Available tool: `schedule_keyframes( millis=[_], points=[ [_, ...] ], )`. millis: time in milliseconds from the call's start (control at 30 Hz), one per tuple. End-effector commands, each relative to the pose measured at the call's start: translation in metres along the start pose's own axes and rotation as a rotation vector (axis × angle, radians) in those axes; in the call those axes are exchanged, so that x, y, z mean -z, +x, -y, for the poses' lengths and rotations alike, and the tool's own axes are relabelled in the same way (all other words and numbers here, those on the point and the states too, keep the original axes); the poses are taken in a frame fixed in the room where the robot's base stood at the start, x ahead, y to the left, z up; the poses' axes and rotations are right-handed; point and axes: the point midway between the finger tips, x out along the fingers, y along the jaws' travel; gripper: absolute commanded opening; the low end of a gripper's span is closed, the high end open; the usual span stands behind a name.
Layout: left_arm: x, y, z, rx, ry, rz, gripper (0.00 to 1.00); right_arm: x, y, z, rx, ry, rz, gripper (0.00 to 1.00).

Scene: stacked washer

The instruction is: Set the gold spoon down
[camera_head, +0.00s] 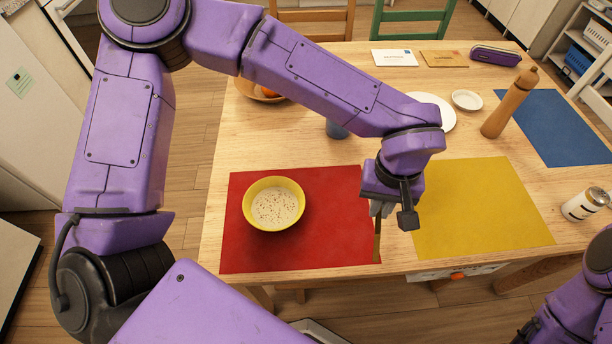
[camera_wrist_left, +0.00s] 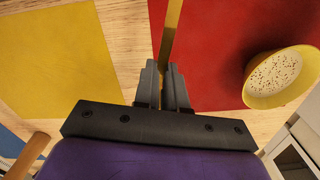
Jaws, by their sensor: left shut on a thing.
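My left gripper (camera_head: 380,208) is over the right part of the red mat (camera_head: 320,254), near its right edge. It is shut on the gold spoon (camera_head: 377,242), whose thin handle shows below the fingers. In the left wrist view, the gold spoon (camera_wrist_left: 171,35) sticks out from between the fingertips (camera_wrist_left: 167,72) and lies along the red mat's edge. The rest of the spoon is hidden, and I cannot tell if it touches the mat. Part of my right arm shows at the bottom right, without its fingers.
A yellow bowl (camera_head: 273,183) of speckled pale food stands on the red mat, left of the gripper. A yellow mat (camera_head: 480,210) lies to the right.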

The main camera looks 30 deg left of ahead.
Motion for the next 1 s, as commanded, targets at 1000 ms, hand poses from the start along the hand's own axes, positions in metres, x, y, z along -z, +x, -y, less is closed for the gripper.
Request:
schedule_keyframes(
  millis=[1000],
  points=[
    [0.089, 0.063, 0.061, 0.01, -0.262, 0.001, 0.0, 0.018, -0.043, -0.004, 0.0, 0.0, 0.0, 0.84]
  ],
)
